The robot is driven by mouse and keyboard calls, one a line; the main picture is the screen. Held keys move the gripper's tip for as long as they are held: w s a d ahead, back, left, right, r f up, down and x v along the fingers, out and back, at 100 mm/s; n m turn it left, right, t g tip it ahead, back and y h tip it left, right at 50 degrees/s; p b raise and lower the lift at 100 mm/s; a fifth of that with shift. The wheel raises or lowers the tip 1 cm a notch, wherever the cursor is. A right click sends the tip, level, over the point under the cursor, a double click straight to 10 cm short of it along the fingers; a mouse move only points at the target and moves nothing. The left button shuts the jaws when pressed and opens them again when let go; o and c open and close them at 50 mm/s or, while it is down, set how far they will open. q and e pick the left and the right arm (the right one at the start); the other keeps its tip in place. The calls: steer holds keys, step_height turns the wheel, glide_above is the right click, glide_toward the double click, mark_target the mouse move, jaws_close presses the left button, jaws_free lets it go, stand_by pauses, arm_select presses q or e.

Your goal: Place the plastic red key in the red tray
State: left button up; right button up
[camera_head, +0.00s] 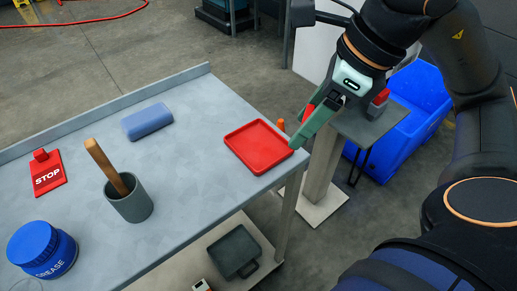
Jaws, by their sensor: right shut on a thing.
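The red tray (259,146) lies flat on the grey table, near its right corner. My right gripper (305,128) is just right of the tray, pointing down and to the left, near the table's right edge. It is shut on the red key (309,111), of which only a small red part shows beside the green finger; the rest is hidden. I cannot tell the exact height of the gripper above the tray. No key shows in the tray. My left gripper is not in view.
On the grey table (190,184) are a blue case (147,122), a red STOP sign (47,173), a grey cup (131,200) with a wooden handle and a blue grease jar (42,249). A small stand (366,127) and a blue bin (416,118) are at right.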

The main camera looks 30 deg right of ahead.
steer(key=shift+w+d+f+m+h+p, duration=0.1)
steer(key=shift+w+m+h+p, duration=0.1)
steer(key=shift+m+p, duration=0.25)
steer(key=shift+w+d+f+m+h+p, duration=0.1)
steer(key=shift+m+h+p, duration=0.1)
steer(key=shift+m, duration=0.35)
steer(key=w+f, duration=0.4)
steer(key=w, duration=0.4)
glide_toward(250, 143)
steer(key=shift+s+a+r, duration=0.3)
steer(key=shift+a, duration=0.05)
steer(key=shift+w+f, duration=0.25)
steer(key=shift+w, duration=0.05)
steer(key=shift+w+f, duration=0.2)
steer(key=x, duration=0.3)
steer(key=shift+s+d+f, duration=0.15)
steer(key=shift+d+f, duration=0.05)
steer(key=shift+d, duration=0.05)
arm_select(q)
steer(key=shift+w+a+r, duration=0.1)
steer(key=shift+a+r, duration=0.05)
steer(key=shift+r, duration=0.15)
arm_select(e)
steer(key=shift+f, duration=0.35)
